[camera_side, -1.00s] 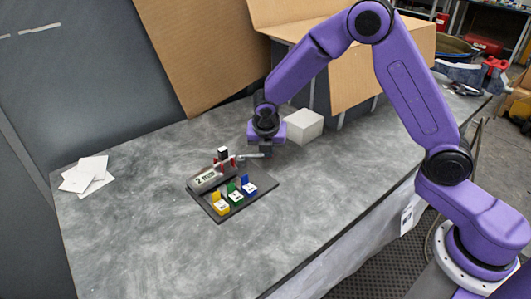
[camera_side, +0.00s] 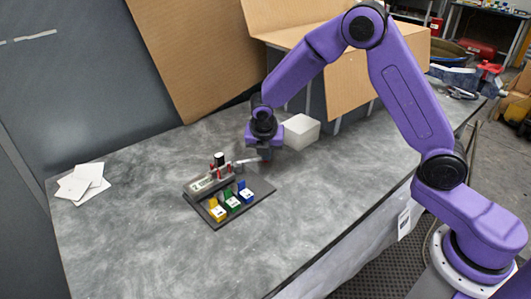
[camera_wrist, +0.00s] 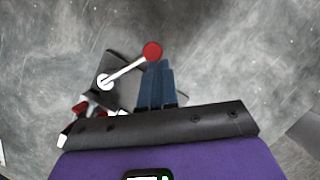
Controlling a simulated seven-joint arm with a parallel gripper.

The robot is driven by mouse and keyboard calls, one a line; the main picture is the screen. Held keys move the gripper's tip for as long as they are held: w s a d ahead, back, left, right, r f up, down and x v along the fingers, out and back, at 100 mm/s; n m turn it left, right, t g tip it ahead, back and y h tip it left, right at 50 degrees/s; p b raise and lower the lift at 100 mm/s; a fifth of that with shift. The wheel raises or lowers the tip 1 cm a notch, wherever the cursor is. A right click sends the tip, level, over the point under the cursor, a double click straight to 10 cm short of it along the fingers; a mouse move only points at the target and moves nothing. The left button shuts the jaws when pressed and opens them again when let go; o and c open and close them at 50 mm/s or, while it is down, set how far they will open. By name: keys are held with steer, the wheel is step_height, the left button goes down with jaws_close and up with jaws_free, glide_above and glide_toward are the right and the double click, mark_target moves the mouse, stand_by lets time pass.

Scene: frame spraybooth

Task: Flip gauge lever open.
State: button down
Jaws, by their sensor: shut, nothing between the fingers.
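The gauge (camera_side: 207,184) is a grey block with red posts and a dark cap, standing on a dark base plate (camera_side: 233,218). Its lever is a thin pale rod (camera_side: 245,162) that sticks out to the right, toward my gripper. In the wrist view the white lever (camera_wrist: 125,71) runs from a round white pivot (camera_wrist: 104,82) to a red knob (camera_wrist: 153,52). My gripper (camera_wrist: 159,66) is shut and empty, its blue fingertips right beside the knob. I cannot tell if they touch. In the side view my gripper (camera_side: 265,154) is at the lever's outer end.
A white box (camera_side: 300,131) is close behind my gripper. Papers (camera_side: 82,183) lie at the left. The table front is clear.

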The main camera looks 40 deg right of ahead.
steer(key=v, duration=0.9)
steer(key=shift+s+r, duration=0.2)
steer(key=shift+r, duration=0.2)
steer(key=s+d+r+m+g+y, duration=0.1)
steer(key=s+m, duration=0.6)
steer(key=s, duration=1)
steer(key=s+d+r+m+g+y, duration=0.1)
steer(key=s+d+m, duration=0.3)
steer(key=s, duration=1.2)
steer(key=m+y, duration=0.1)
steer(key=m, duration=0.2)
steer(key=shift+s+d+g+y, duration=0.3)
steer(key=shift+s+d+g, duration=0.05)
steer(key=shift+s+g, duration=0.05)
